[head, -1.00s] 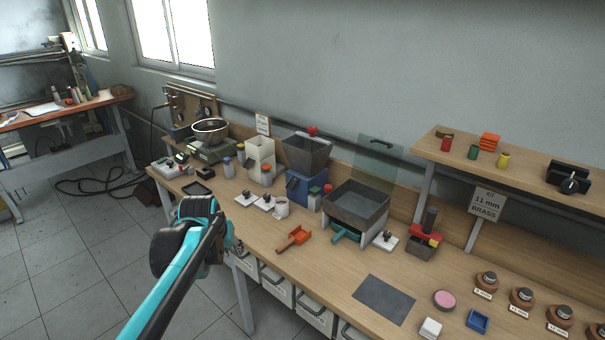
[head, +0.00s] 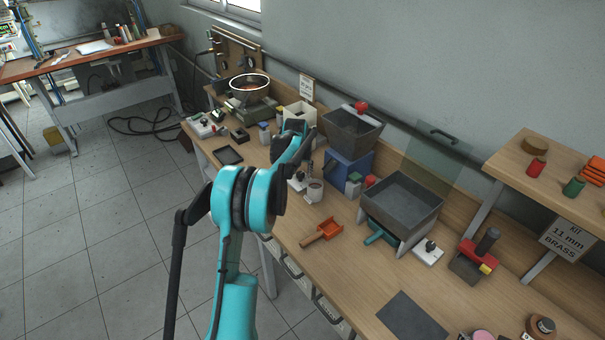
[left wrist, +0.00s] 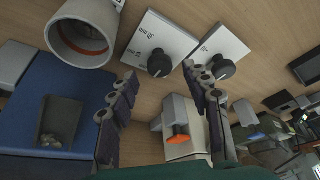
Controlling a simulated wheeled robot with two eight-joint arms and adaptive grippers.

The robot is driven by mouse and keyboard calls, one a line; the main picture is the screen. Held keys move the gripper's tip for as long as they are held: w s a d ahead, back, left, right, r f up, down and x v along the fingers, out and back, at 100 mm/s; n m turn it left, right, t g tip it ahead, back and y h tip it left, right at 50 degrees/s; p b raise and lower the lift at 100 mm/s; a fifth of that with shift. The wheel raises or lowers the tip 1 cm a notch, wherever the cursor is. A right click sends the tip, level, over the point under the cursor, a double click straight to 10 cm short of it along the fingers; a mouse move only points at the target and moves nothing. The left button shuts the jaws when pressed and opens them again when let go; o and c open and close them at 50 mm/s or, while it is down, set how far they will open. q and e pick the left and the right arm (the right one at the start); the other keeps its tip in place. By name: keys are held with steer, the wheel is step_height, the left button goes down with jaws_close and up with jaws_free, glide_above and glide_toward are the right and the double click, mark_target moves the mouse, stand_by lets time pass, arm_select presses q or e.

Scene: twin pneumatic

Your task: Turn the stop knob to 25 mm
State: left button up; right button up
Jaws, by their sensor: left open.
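Two white plates with black knobs show in the left wrist view: one plate (left wrist: 143,38) with its knob (left wrist: 160,63) near the middle, and a second plate (left wrist: 224,44) with its knob (left wrist: 222,68) to the right. Their small print is too small to read, so I cannot tell which is the stop knob. My left gripper (left wrist: 160,76) is open, its fingers apart on either side of the first knob in that view, with nothing between them. In the head view the left gripper (head: 304,146) hangs over the bench and hides part of this area. My right gripper is not in view.
A white cup (head: 314,191) stands close by, beside the blue hopper base (head: 350,170). A dark mat (head: 412,318) lies on the bench's front.

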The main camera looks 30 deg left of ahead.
arm_select(q)
steer(key=shift+x, duration=1.2)
jaws_close()
steer(key=shift+m, duration=0.5)
steer(key=m+h+p, duration=0.1)
steer(key=m+h, duration=0.1)
steer(key=m, duration=0.2)
steer(key=shift+a+m, duration=0.15)
steer(key=shift+m, duration=0.25)
steer(key=m+h+p, duration=0.1)
steer(key=m+h, duration=0.1)
steer(key=m, duration=0.3)
steer(key=shift+a+m+p, duration=0.15)
steer(key=shift+m+p, duration=0.25)
steer(key=shift+m, duration=0.3)
